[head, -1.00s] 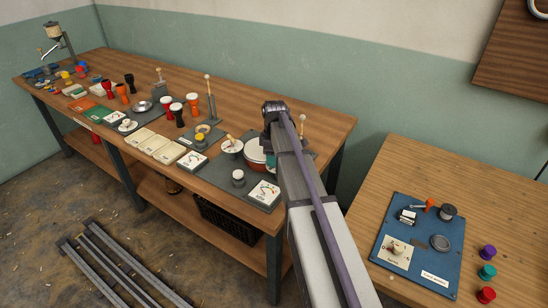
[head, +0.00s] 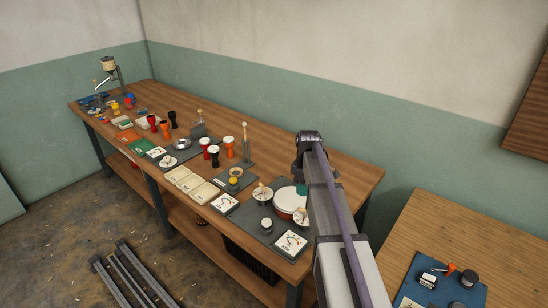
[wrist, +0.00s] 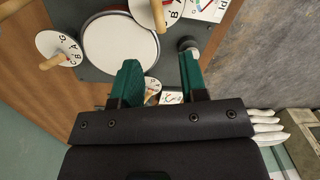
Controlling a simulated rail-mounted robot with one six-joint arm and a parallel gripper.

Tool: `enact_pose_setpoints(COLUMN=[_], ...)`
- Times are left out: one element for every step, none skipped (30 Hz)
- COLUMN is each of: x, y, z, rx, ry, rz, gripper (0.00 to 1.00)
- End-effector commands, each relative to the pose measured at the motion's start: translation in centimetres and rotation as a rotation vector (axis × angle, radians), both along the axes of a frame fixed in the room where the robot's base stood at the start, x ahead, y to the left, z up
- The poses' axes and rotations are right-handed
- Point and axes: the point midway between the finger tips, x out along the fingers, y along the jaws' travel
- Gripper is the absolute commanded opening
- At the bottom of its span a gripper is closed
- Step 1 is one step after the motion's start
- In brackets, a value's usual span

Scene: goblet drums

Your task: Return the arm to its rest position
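My arm reaches out over the near right end of the long workbench (head: 330,170). My gripper (wrist: 160,72) shows two green fingers spread apart, with nothing held between them. In the head view the gripper is mostly hidden by my arm; a bit of green (head: 301,189) shows beside it. Below it is a drum with a white head and red rim (head: 288,198), also in the wrist view (wrist: 120,42). Lettered white dials with wooden pointers stand beside the drum, one at left (wrist: 58,48) and one at top (wrist: 165,12). The fingers look clear of them.
Goblet drums (head: 214,156) stand in the middle of the bench, with cream trays (head: 185,180) in front. A thin upright post (head: 246,150) stands left of my arm. A second table (head: 440,225) with a blue board (head: 415,283) is at right. A wall runs behind.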

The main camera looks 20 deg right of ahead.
Motion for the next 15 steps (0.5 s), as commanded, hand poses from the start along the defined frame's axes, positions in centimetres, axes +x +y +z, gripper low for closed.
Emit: enact_pose_setpoints(x=[0.0,0.0,0.0,0.0,-0.4,-2.0,-3.7,-5.8,-8.9,-11.1,-13.1,-15.6,-17.3,-18.8,-20.4], y=[0.0,0.0,0.0,0.0,0.1,0.6,1.3,2.7,5.2,7.1,8.8,10.9,12.3,13.5,14.9], z=[0.0,0.0,0.0,0.0,0.0,0.0,0.0,0.0,0.0,0.0,0.0,0.0,0.0,0.0,0.0], rx=[-0.001,-0.002,-0.005,-0.009,-0.014,-0.023,-0.03,-0.037,-0.047,-0.052,-0.056,-0.06,-0.062,-0.063,-0.064], ry=[0.0,0.001,0.001,0.002,0.002,0.001,0.001,-0.001,-0.005,-0.01,-0.013,-0.017,-0.021,-0.024,-0.027], rz=[-0.01,-0.031,-0.082,-0.139,-0.215,-0.341,-0.447,-0.555,-0.698,-0.788,-0.862,-0.932,-0.968,-0.986,-0.983], gripper=[0.4,0.4,0.4,0.4,0.4,0.4,0.4,0.4,0.4,0.4,0.4,0.4,0.4,0.4,0.4])
